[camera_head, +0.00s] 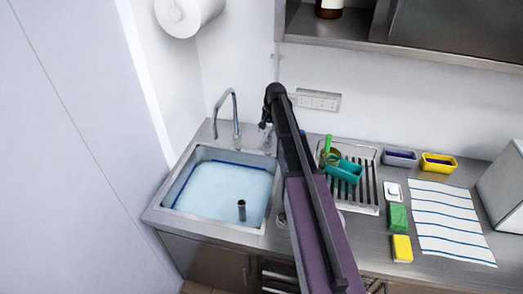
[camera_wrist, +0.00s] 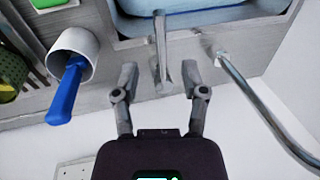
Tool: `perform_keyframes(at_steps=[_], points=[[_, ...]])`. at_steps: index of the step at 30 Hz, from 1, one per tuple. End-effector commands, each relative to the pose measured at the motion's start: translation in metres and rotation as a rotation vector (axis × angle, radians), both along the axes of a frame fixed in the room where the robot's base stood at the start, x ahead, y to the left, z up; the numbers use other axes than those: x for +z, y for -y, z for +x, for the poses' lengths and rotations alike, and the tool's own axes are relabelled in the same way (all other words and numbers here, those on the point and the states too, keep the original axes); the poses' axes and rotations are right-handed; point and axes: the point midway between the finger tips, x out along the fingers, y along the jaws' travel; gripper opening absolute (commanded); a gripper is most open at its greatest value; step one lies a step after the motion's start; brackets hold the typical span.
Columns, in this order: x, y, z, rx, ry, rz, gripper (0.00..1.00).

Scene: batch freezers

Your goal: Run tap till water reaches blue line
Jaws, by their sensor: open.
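The sink (camera_head: 174,184) holds pale blue water (camera_head: 215,190). A dark blue line (camera_head: 232,163) shows along its back wall, close to the water's edge; I cannot tell the exact gap. The curved tap spout (camera_head: 235,108) stands behind the sink, and it crosses the right of the wrist view (camera_wrist: 268,105). No stream is clearly visible from it. My gripper (camera_head: 265,127) is at the counter behind the sink, right of the spout. In the wrist view my gripper (camera_wrist: 162,88) is open, with the metal tap lever (camera_wrist: 160,50) between its fingers, seemingly apart from both.
A dark upright pipe (camera_head: 241,210) stands in the water. A white cup (camera_wrist: 84,44) with a blue-handled tool (camera_wrist: 65,92) is beside my gripper. A drying rack (camera_head: 367,192) with a teal container (camera_head: 345,171), sponges (camera_head: 398,217) and a striped cloth (camera_head: 445,225) lie to the right.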

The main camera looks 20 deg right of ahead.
Motion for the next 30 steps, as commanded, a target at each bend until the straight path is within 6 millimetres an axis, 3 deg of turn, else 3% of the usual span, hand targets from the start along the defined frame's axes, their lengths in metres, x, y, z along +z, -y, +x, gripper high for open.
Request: perform_keyframes(at_steps=[30], points=[[-0.080,-0.012,0.008,0.001,0.000,0.000,0.56]])
